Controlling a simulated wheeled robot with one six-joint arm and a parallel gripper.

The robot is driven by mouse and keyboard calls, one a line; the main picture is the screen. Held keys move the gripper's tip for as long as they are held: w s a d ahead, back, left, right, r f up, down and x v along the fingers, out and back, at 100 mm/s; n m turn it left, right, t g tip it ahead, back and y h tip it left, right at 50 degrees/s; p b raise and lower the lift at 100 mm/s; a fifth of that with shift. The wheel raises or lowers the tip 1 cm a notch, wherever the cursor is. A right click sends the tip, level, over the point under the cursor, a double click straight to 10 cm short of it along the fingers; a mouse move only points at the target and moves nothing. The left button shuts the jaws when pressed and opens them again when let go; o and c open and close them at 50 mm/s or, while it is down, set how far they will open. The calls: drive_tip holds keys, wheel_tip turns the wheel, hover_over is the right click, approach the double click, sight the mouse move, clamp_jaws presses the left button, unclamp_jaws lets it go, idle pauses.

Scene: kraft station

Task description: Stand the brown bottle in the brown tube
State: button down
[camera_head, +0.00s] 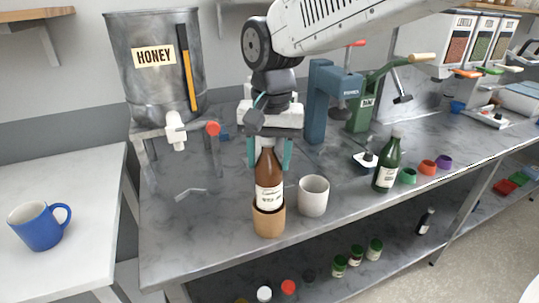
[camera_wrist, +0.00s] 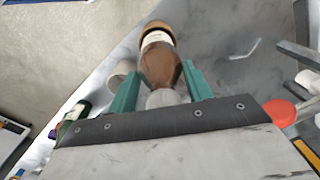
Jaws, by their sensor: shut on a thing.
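The brown bottle (camera_head: 269,178) with a white label stands upright, its base inside the brown tube (camera_head: 269,222) near the table's front edge. The bottle also shows in the wrist view (camera_wrist: 160,62), with the tube's rim (camera_wrist: 158,25) around its far end. My gripper (camera_head: 270,152) is above the tube, its teal fingers on both sides of the bottle's neck and upper part. It is shut on the bottle. How deep the bottle's base sits in the tube is hidden by the tube wall.
A white cup (camera_head: 313,196) stands close to the right of the tube. A green bottle (camera_head: 387,163) and small coloured rings (camera_head: 427,167) are further right. A honey tank (camera_head: 158,70) stands at the back left. A blue mug (camera_head: 38,226) is on the left table.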

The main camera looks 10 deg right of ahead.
sight(269, 175)
drive_tip(key=shift+f, duration=1.35)
idle(0.3)
drive_tip(key=shift+f, duration=0.95)
unclamp_jaws()
idle(0.3)
